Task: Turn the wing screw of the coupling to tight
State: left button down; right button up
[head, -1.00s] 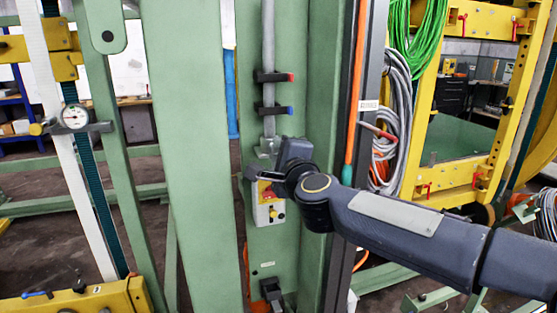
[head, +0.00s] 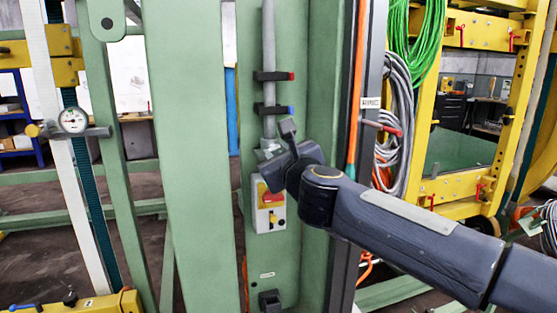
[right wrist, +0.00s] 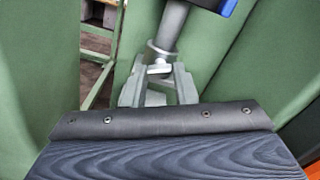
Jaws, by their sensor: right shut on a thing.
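The grey coupling (head: 268,151) is at the lower end of a grey pipe (head: 269,50) on the green column. In the right wrist view, the coupling (right wrist: 160,68) shows as pale metal at the pipe's end. My right gripper (head: 277,148) is at the coupling, its dark body covering part of it. It is shut on the wing screw, which is mostly hidden behind the gripper, so its angle cannot be read. My left gripper is not in view.
Two dark pipe clamps, one with a red end (head: 291,76) and one with a blue end (head: 290,109), stick out above. A switch box (head: 269,208) with a red and yellow knob is just below the gripper. Grey cable coils (head: 396,125) hang to the right.

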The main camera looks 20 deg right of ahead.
jog(key=shift+m+b, duration=0.9)
jog(key=shift+m, duration=1.3)
jog(key=o, duration=1)
jog(key=s, duration=0.8)
jog(key=shift+d, duration=0.1)
